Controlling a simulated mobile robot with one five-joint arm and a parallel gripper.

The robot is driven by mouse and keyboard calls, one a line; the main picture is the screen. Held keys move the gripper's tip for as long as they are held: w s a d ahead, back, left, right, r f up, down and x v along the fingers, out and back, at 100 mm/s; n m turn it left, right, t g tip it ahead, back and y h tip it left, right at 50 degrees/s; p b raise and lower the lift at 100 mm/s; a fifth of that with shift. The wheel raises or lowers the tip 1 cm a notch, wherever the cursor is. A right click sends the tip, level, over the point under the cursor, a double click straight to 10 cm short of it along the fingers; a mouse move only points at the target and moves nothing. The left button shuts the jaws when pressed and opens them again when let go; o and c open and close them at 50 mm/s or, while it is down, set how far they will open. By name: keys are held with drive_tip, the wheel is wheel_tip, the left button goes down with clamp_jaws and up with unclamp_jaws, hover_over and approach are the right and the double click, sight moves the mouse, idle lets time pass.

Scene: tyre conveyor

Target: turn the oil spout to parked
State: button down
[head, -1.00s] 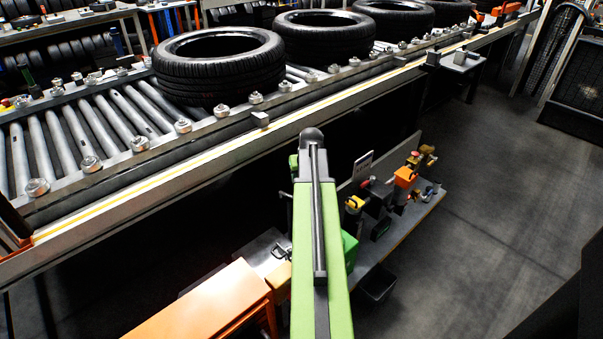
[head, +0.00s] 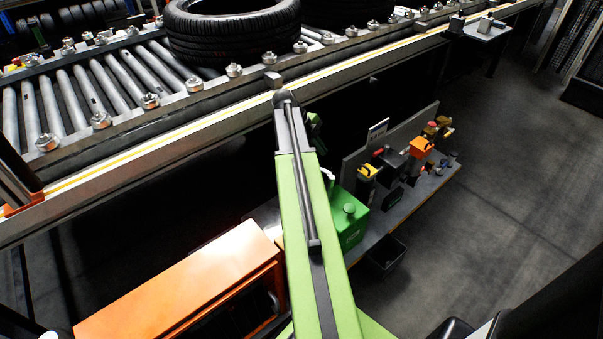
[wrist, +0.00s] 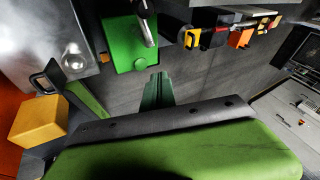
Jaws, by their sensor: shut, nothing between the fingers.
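The green oil can (head: 347,226) stands on the grey bench shelf, just right of my arm in the head view. A pale bent spout (head: 328,178) shows at its back left, partly hidden by my arm. In the wrist view the green can (wrist: 125,45) is at top centre, with a metal spout tube (wrist: 148,22) rising over it and cut by the top edge. My gripper (wrist: 157,77) shows as dark green fingers, shut and empty, below the can in the picture and apart from the spout.
An orange cabinet (head: 185,285) stands left of my arm. The roller conveyor (head: 110,85) with tyres runs behind. Yellow, orange and red-handled fittings (head: 421,148) stand further right on the shelf. A yellow block (wrist: 38,121) lies left in the wrist view.

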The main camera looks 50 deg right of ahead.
drive_tip(key=w+a+f+n+h+b, duration=0.25)
drive_tip(key=w+a+f+b, duration=0.45)
drive_tip(key=w+a, duration=0.4)
drive_tip(key=s+d+f+b, duration=0.1)
drive_tip(key=d+f+b, duration=0.5)
drive_tip(key=d, duration=0.5)
drive_tip(key=shift+s+f+n, duration=0.25)
drive_tip(key=shift+f+n, duration=0.1)
drive_tip(key=shift+f, duration=0.05)
